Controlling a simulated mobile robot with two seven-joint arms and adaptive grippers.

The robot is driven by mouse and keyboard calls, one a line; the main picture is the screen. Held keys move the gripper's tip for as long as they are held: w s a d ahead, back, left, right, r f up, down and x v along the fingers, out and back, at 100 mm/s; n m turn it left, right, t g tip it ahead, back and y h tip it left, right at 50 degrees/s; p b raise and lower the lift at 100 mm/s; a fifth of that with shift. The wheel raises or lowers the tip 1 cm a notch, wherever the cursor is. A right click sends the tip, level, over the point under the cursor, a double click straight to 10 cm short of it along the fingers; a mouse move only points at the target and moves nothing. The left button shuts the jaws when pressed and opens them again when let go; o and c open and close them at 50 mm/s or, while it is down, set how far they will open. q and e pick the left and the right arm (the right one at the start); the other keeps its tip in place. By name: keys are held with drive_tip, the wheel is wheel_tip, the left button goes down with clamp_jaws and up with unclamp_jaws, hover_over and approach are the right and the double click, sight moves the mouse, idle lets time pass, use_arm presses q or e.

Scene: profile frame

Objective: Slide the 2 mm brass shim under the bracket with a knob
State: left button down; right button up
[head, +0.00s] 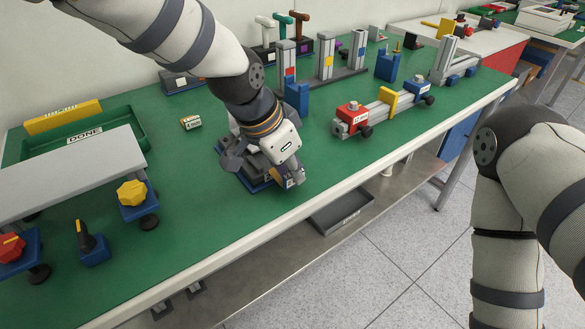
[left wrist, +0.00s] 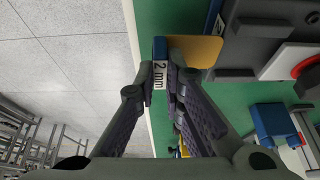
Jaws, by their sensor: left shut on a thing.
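My left gripper (head: 290,178) is low near the table's front edge, beside a dark grey block on a blue base (head: 258,182). In the left wrist view my left gripper (left wrist: 159,88) is shut on the brass shim (left wrist: 194,48), gripping its blue tab labelled "2 mm". The brass plate sticks out beyond the fingertips toward the grey block. In the head view, blue brackets at the left carry a yellow knob (head: 131,193) and a red knob (head: 10,247) beside a grey plate (head: 72,178). I cannot tell which bracket is meant. My right gripper is out of view.
A green "DONE" tray (head: 143,122) lies behind the grey plate. A rail with red and blue blocks (head: 385,112) stands right of my left gripper. Green table is bare between the yellow knob and my gripper.

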sight(272, 165)
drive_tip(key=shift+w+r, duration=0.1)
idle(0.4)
use_arm(q)
drive_tip(key=shift+w+a+f, duration=0.1)
drive_tip(key=shift+w+a, duration=0.05)
drive_tip(key=shift+w, duration=0.05)
